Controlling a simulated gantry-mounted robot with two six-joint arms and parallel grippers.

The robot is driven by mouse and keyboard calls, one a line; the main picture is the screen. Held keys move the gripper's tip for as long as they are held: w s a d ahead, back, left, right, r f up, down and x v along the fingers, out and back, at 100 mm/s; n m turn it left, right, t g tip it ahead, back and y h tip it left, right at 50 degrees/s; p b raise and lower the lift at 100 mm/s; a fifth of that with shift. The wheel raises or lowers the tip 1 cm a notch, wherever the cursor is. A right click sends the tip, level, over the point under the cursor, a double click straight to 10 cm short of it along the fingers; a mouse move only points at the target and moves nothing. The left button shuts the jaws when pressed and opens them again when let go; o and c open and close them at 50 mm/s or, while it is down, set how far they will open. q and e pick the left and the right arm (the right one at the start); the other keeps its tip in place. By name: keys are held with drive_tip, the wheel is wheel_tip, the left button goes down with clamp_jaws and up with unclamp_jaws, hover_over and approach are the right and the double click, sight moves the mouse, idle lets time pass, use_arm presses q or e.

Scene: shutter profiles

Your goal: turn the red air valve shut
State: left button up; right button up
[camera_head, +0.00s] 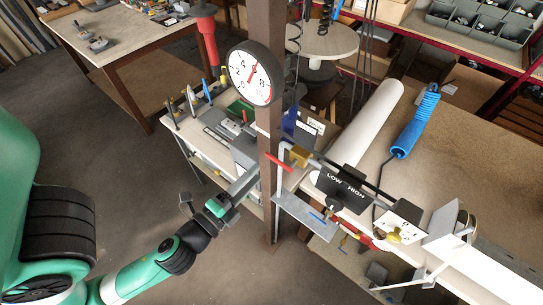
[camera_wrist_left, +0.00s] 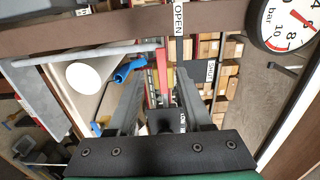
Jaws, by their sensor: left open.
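The red air valve lever (camera_head: 278,162) sticks out beside the brown post, left of its brass body (camera_head: 299,155). In the left wrist view the red lever (camera_wrist_left: 162,62) appears between the fingers, close to the OPEN label (camera_wrist_left: 179,18). The SHUT label (camera_wrist_left: 211,72) is to its right. My left gripper (camera_head: 250,178) is open just left of the post, with its fingers toward the lever. In the wrist view the gripper (camera_wrist_left: 160,85) looks empty; whether its fingertips reach around the lever cannot be told. My right gripper is not in view.
A round pressure gauge (camera_head: 256,73) is on the brown post (camera_head: 268,200), above the valve. A black LOW/HIGH regulator (camera_head: 345,190) is right of it. A white roll (camera_head: 361,135) and blue coiled hose (camera_head: 415,120) lie on the workbench. Open floor is at the lower left.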

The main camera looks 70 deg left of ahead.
sight(271, 159)
use_arm(q)
drive_tip(key=p+x, duration=0.1)
drive_tip(key=x, duration=0.1)
drive_tip(key=p+x, duration=0.1)
drive_tip(key=x, duration=0.1)
drive_tip(key=p+x, duration=0.1)
drive_tip(key=x, duration=0.2)
drive_tip(key=shift+r+p, duration=0.3)
drive_tip(key=shift+p, duration=0.05)
drive_tip(key=shift+w+a+f, duration=0.2)
drive_tip(key=shift+w+a, duration=0.1)
drive_tip(key=shift+w, duration=0.15)
clamp_jaws()
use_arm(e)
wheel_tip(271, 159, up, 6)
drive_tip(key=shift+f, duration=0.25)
